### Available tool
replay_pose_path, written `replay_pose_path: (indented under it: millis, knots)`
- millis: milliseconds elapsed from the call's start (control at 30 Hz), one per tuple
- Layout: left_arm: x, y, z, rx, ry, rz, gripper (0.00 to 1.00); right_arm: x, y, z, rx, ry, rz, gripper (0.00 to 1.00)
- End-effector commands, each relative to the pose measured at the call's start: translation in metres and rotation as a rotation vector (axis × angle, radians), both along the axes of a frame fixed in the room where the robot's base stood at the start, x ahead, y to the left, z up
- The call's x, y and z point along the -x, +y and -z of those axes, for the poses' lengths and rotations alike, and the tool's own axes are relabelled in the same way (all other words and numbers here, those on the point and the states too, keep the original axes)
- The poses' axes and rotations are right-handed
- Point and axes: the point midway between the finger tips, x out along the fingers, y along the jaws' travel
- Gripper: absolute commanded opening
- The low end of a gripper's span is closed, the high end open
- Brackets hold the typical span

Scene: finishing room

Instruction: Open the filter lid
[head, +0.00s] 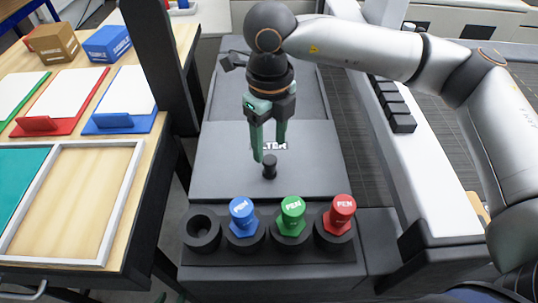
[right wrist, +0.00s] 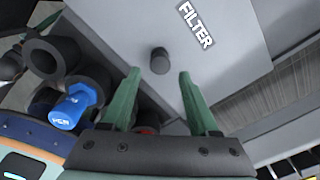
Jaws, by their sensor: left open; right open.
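The grey filter lid (head: 225,160) lies flat and closed, with the word FILTER on it; it also shows in the right wrist view (right wrist: 225,75). Its short dark knob (head: 270,167) stands up near the front edge. My right gripper (head: 269,154) is open and points down over the knob. In the right wrist view the knob (right wrist: 159,61) appears between and just beyond the two green fingertips, apparently untouched. My left gripper (head: 170,297) shows only as green tips at the bottom edge; most of it is cut off.
In front of the lid a black rack (head: 270,252) holds blue (head: 242,215), green (head: 292,214) and red (head: 341,213) pen pieces, with an empty holder (head: 202,232) at left. A dark post (head: 165,70) stands left. A wooden table (head: 135,195) with trays is further left.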

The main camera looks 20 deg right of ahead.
Motion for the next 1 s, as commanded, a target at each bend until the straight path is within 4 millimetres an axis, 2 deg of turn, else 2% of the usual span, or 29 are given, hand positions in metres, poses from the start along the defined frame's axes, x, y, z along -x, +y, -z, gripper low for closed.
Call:
replay_pose_path:
  millis: [100,300,500,700,767,1000]
  knots:
    - [0.0,0.0,-0.005,0.0,0.0,0.0,0.5,0.001,0.0,0.023,0.0,0.004,0.0,0.61]
    - [0.0,0.0,-0.008,0.0,0.0,0.0,0.5,0.001,0.0,0.05,0.0,0.001,0.0,0.61]
    - [0.0,0.0,-0.008,0.0,0.0,0.0,0.5,0.0,0.0,0.059,-0.001,-0.002,0.0,0.61]
    - [0.0,0.0,-0.008,0.0,0.0,0.0,0.5,0.0,0.0,0.06,0.0,-0.001,0.0,0.61]
    - [0.0,0.0,-0.008,0.0,-0.001,0.0,0.5,0.0,0.0,0.06,0.0,-0.001,0.0,0.56]
    - [-0.001,0.0,-0.009,0.0,-0.002,0.0,0.5,0.0,0.0,0.059,0.0,-0.001,-0.001,0.29]
